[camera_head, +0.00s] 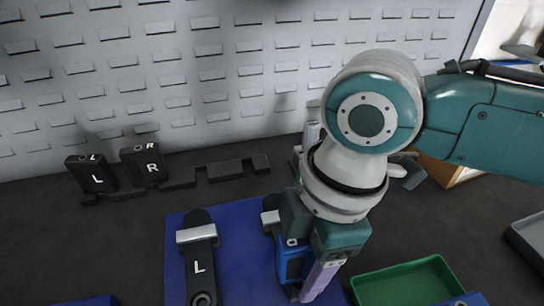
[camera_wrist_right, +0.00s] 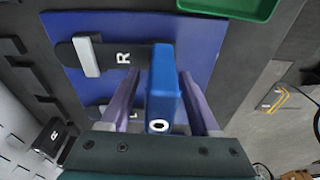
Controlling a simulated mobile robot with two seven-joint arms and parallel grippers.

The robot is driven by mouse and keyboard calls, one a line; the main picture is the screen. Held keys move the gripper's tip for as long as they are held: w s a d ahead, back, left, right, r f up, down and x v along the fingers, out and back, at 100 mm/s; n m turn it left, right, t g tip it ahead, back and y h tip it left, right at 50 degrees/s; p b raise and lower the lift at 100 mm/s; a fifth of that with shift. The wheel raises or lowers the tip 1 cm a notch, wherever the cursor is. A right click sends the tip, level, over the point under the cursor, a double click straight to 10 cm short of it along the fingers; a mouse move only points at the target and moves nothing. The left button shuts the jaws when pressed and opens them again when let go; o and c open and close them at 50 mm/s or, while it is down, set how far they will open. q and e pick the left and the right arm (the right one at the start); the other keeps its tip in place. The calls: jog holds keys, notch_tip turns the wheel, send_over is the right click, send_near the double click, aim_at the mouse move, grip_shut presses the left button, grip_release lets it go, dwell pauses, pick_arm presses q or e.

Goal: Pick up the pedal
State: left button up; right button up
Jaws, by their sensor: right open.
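A blue block that looks like the pedal (camera_wrist_right: 163,88) stands at the end of the black crank arm marked R (camera_wrist_right: 118,54) on the blue mat (camera_wrist_right: 65,28). A round hole shows in its near end. My right gripper (camera_wrist_right: 160,76) is open, with one purple finger on each side of the block; I cannot tell whether they touch it. In the head view, the blue block (camera_head: 291,261) is partly hidden by my right gripper (camera_head: 304,292), which points down over the mat. My left gripper is not in view.
A second crank arm marked L (camera_head: 199,265) lies left on the mat. Black blocks marked L (camera_head: 97,178) and R (camera_head: 151,169) stand in a rack at the back. A green tray (camera_head: 400,270) is close on the right, a grey tray (camera_head: 525,236) farther right.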

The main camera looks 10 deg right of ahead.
jog(key=shift+c, duration=0.4)
grip_shut()
dwell(0.4)
